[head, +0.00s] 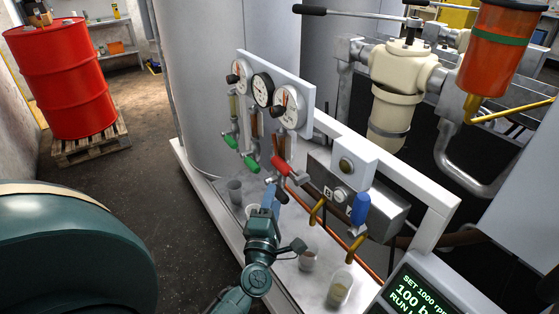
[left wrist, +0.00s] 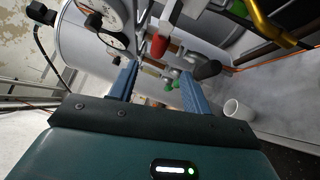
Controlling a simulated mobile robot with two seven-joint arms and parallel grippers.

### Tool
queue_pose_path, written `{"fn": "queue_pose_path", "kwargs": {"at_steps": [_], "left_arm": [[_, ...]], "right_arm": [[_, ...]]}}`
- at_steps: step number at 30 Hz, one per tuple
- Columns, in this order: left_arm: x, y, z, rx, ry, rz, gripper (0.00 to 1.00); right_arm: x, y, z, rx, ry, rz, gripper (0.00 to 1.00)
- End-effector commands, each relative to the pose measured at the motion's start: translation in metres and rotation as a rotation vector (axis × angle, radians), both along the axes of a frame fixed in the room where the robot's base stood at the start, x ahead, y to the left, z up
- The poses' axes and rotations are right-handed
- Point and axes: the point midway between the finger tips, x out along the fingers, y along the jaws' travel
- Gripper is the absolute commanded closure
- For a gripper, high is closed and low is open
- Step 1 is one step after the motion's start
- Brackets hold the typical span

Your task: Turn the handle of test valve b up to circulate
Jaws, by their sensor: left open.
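The grey test valve block (head: 388,215) carries a letter B plate and stands on the white frame. My left gripper (head: 271,190) is open and empty, just below the red handle. In the left wrist view, the red handle (left wrist: 160,45) shows beyond and between the blue fingers (left wrist: 159,70), apart from them. My right gripper is not in view.
Gauges (head: 262,89) and green handles (head: 232,141) are on the panel to the left. Several cups stand on the tray below, one (head: 308,258) close to my gripper. Brass spouts (head: 316,211) hang under the block. A red drum (head: 62,80) stands on a pallet.

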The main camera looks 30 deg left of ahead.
Motion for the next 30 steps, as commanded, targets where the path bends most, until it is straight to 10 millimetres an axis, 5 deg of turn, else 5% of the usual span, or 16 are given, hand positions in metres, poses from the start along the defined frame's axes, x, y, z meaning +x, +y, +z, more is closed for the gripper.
{"fn": "queue_pose_path", "kwargs": {"at_steps": [18,30], "left_arm": [[0.102,0.043,0.016,0.007,0.0,-0.003,0.51],[0.114,0.048,0.018,0.005,0.002,-0.003,0.51]], "right_arm": [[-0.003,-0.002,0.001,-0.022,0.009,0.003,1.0],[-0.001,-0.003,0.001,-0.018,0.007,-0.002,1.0]]}}
